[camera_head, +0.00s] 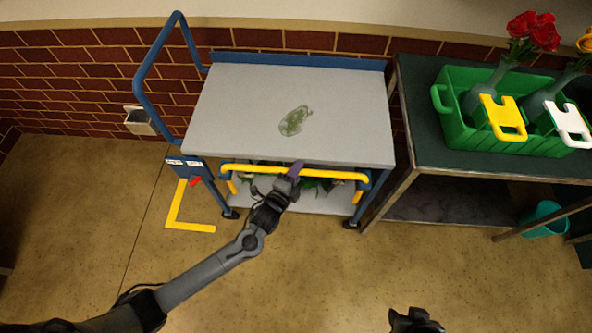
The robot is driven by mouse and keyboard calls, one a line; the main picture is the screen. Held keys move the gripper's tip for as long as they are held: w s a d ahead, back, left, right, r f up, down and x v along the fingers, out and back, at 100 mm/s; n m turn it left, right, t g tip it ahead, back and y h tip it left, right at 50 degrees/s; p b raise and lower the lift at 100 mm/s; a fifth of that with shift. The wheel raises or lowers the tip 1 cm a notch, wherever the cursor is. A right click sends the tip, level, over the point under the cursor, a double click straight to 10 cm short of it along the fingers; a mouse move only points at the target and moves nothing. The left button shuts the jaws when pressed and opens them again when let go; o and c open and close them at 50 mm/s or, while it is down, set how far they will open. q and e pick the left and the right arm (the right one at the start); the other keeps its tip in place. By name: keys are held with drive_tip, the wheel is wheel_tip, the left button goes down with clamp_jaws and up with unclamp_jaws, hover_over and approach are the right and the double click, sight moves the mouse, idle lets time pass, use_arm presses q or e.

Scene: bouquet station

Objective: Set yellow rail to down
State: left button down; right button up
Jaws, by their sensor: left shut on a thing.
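The yellow rail (330,173) runs across the front of the blue-framed cart, just below the front edge of its grey top (230,120). Short yellow pieces show below both of its ends. My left gripper (294,173) is at the middle of the rail and shut on it; the jaws hide that part of the bar. My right gripper (415,321) shows only in part at the bottom edge, apart from the cart, and its jaws are unclear.
A green smear (293,121) lies on the cart top. Green stems (312,184) show on the lower shelf behind the rail. A red lever (195,181) sits at the cart's left post. A dark table (430,140) with a green crate (455,124) stands at right. The front floor is clear.

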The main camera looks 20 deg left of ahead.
use_arm(q)
drive_tip(key=c, duration=1.2)
unclamp_jaws()
drive_tip(key=shift+s+a+f, duration=0.1)
drive_tip(key=shift+f, duration=0.35)
drive_tip(key=shift+c, duration=0.2)
drive_tip(key=shift+o, duration=1.3)
drive_tip(key=shift+r, duration=0.15)
drive_tip(key=shift+r, duration=0.1)
drive_tip(key=shift+s, duration=0.3)
drive_tip(key=p+v, duration=0.3)
drive_tip(key=v, duration=0.7)
